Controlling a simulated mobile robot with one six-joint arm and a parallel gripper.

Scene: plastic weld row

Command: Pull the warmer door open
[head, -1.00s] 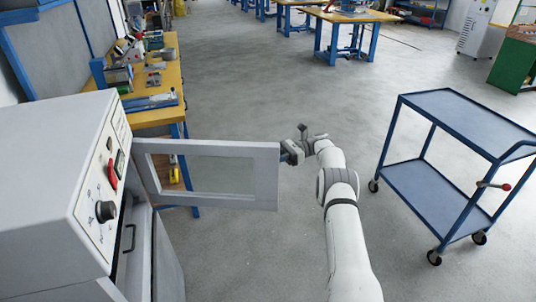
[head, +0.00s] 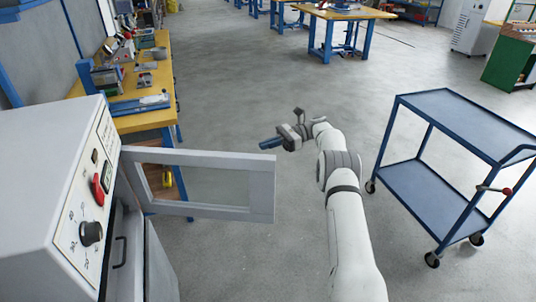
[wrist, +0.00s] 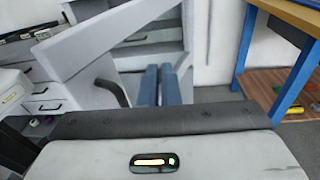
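The warmer (head: 45,190) is a light grey cabinet at the left of the head view, with a knob and a red switch on its sloped panel. Its framed door (head: 265,190) stands swung wide out to the right, with an open window in it. My gripper (head: 270,144) is past the door's free edge on the far side, its blue fingers showing above the door's top corner. In the wrist view the fingers (wrist: 160,84) are close together with nothing seen between them. A dark curved handle (wrist: 112,92) is left of them, apart from the fingers.
A blue two-shelf cart (head: 445,115) stands at the right of my arm. A yellow-topped workbench (head: 150,115) with tools lies behind the door at the left. Open grey floor (head: 240,80) lies ahead, with more benches far back.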

